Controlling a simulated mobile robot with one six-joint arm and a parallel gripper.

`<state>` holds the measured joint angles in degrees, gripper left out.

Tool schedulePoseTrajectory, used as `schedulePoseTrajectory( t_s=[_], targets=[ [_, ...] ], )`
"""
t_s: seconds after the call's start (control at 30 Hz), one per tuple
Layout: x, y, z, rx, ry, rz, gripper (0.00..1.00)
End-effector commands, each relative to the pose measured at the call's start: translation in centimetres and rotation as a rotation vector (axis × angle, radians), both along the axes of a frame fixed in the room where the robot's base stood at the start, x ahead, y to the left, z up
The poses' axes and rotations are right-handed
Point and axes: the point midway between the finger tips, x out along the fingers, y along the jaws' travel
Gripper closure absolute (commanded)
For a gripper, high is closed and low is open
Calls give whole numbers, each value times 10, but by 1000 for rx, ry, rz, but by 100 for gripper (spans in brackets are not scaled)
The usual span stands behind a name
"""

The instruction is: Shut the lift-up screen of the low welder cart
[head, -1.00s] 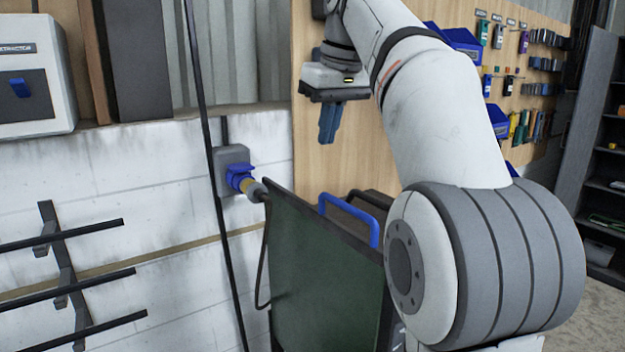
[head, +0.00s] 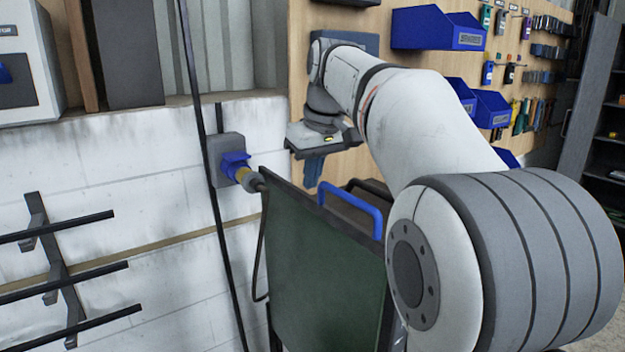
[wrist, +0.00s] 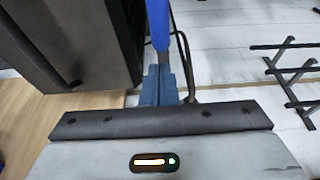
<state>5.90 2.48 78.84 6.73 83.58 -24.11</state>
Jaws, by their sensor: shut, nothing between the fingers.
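The low welder cart shows a green screen panel (head: 325,265) standing upright with a dark frame. A blue bar handle (head: 350,212) rises at its top edge; it also shows in the wrist view (wrist: 158,25). My gripper (head: 313,172) is shut and empty, pointing down just above and behind the left end of the blue handle. In the wrist view my blue fingers (wrist: 165,82) are together, and the blue bar lines up with them. I cannot tell whether they touch it. The lower cart is hidden by the panel and my arm.
A wall socket (head: 228,165) with a plug and dark cable is left of the panel. A wall rack (head: 65,270) with dark bars stands further left. A pegboard with blue bins (head: 437,28) is behind my arm.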

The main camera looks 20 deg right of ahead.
Motion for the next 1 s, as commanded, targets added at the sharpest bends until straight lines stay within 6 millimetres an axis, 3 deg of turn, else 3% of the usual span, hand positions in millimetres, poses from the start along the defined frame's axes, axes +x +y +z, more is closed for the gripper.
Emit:
schedulePoseTrajectory(
  t_s=[0.67,0.87,1.0],
  targets=[
    [0,-2,-20,0,1,-6,100],
    [0,-3,-59,1,3,-7,100],
    [0,-3,-104,0,5,-7,100]
  ],
)
